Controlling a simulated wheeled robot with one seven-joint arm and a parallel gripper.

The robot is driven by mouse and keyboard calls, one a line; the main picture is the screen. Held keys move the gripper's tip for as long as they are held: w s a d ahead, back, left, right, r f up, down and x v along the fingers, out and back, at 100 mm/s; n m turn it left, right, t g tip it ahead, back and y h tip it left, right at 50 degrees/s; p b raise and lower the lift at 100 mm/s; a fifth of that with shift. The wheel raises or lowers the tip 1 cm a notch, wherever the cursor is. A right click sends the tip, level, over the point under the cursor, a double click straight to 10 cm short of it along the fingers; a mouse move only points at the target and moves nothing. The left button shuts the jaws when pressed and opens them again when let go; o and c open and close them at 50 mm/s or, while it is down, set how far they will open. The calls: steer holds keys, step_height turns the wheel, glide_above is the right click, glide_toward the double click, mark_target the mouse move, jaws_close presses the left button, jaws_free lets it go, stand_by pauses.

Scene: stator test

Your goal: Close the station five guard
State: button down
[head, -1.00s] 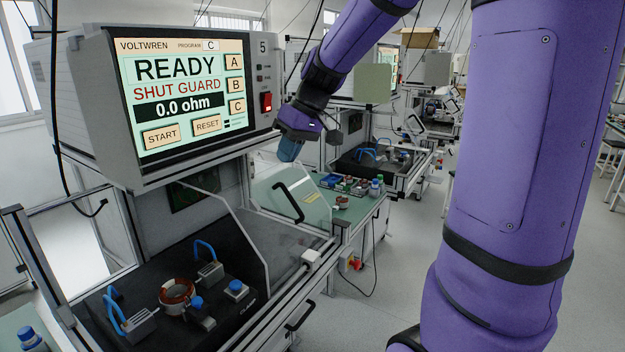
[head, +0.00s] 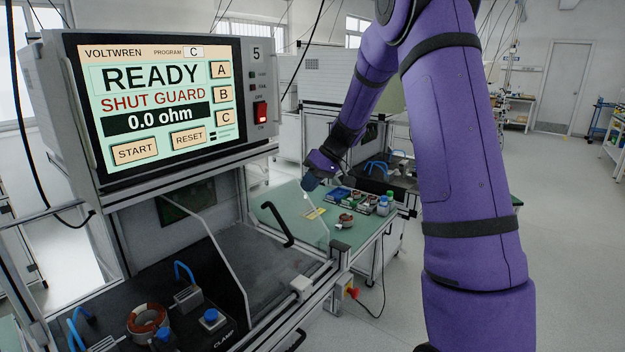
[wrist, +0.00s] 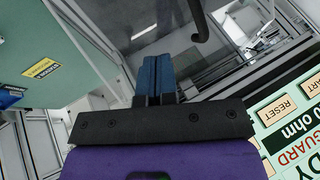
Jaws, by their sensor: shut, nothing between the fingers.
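The station five guard is a clear panel (head: 312,226) with a black bar handle (head: 278,224). It stands open, out to the right of the station's work bay, and the bay front is uncovered. My gripper (head: 310,183) has blue fingers, which are shut and empty. In the head view it is above and right of the handle, near the panel's upper edge; I cannot tell if it touches. In the wrist view the blue fingers (wrist: 155,78) are together and part of the handle (wrist: 200,22) shows beyond them. The station screen (head: 160,100) reads READY, SHUT GUARD, 0.0 ohm.
In the bay, a copper-wound stator (head: 148,320) sits on a black fixture plate among blue-handled clamps. A green bench (head: 362,238) right of the station carries small parts and bottles. A red knob (head: 352,293) sticks out below. Open floor lies to the right.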

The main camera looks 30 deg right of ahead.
steer(key=x, duration=0.6)
steer(key=shift+a+f, duration=0.1)
steer(key=shift+a, duration=0.2)
steer(key=shift+s+a, duration=0.15)
steer(key=shift+a, duration=0.4)
steer(key=shift+s+a, duration=0.2)
steer(key=shift+a, duration=0.4)
steer(key=shift+s+a+f, duration=0.1)
steer(key=shift+a, duration=0.45)
steer(key=s+a, duration=0.4)
steer(key=a, duration=0.7)
steer(key=s+a, duration=0.4)
steer(key=a, duration=0.7)
steer(key=s+a, duration=0.4)
steer(key=a, duration=0.7)
steer(key=shift+a, duration=0.35)
steer(key=shift+s, duration=0.2)
